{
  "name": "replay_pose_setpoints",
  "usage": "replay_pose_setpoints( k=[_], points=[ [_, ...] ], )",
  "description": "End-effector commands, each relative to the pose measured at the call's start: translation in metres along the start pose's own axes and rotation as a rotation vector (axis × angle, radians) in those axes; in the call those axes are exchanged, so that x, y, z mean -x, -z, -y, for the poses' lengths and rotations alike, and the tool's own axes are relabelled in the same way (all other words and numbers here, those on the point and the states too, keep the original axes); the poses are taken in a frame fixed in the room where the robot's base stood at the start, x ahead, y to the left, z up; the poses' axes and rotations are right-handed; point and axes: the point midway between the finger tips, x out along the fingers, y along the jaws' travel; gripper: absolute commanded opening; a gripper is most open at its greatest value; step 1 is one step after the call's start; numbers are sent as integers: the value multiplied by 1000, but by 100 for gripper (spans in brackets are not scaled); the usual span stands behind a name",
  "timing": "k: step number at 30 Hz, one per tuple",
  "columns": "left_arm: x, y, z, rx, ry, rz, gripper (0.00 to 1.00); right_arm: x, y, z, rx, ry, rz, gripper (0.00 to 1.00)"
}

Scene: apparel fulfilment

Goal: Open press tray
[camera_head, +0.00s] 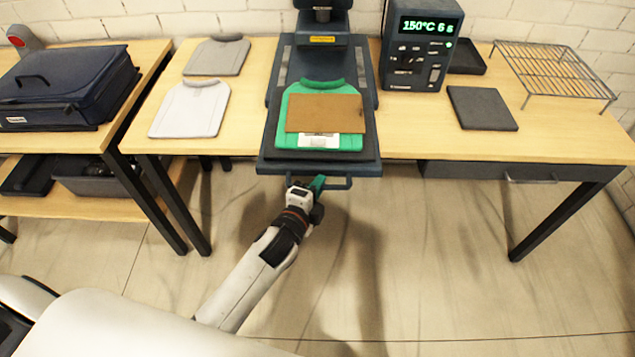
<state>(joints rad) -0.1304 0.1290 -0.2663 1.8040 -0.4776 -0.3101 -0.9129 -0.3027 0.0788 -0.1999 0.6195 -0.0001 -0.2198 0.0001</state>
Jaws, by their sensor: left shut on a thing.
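The press tray (268,167) is a dark blue platen that sticks out past the front edge of the table. A green shirt-shaped piece (290,110) lies on it, with a brown sheet (324,113) and a small white label on top. A handle bar (339,184) runs along the tray's front. My left gripper (308,185) is at this handle, left of its middle, and is shut on it; its fingers partly hide the bar. The press head (322,32) stands behind the tray, its top cut off. My right gripper is not in view.
A control box (420,45) reading 150°C stands right of the press. A dark pad (482,108) and a wire rack (555,75) lie farther right. White (190,108) and grey (217,56) shirt shapes lie left. The floor before the table is clear.

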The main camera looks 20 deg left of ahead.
Motion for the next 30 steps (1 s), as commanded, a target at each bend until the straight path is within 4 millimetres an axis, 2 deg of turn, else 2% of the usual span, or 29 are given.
replay_pose_setpoints(
  k=[6,7,10,18,22,26,30],
  points=[
    [0,0,1,0,3,-1,0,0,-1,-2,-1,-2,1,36],
    [0,0,1,0,3,-1,17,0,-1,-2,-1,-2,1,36],
    [0,0,1,0,2,-1,34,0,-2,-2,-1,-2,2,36],
    [0,0,0,0,1,0,34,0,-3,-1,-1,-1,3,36],
    [8,0,1,0,1,0,34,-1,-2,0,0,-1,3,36],
    [30,0,2,1,3,0,34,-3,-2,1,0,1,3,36],
    [61,0,3,0,4,0,34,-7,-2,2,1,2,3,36]
  ],
)
